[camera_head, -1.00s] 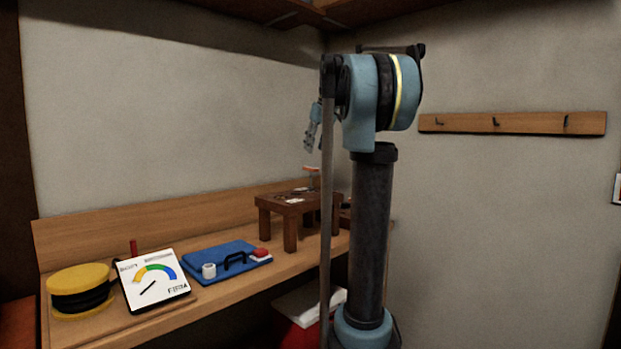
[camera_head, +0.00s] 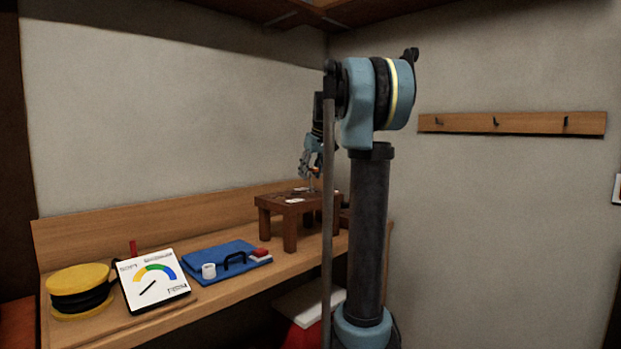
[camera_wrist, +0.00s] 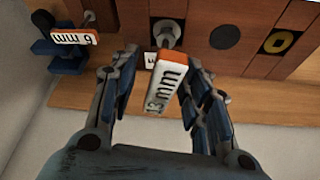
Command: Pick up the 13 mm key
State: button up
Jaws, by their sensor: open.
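The 13 mm key shows in the wrist view as an orange and white block labelled "13 mm" (camera_wrist: 166,83). A grey metal shank (camera_wrist: 166,33) shows beyond it at the wooden stand. My gripper (camera_wrist: 160,88) is open, with one finger on each side of the block and visible gaps to it. In the head view my gripper (camera_head: 312,172) is just above the small wooden stand (camera_head: 290,222); the key is small and partly hidden there.
A second block labelled "6 mm" (camera_wrist: 73,38) is at upper left in the wrist view. The stand's top has a dark round spot (camera_wrist: 225,36) and a yellow ring (camera_wrist: 278,41).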

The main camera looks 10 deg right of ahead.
jog(key=shift+f, duration=0.1)
jog(key=shift+c, duration=0.5)
grip_shut()
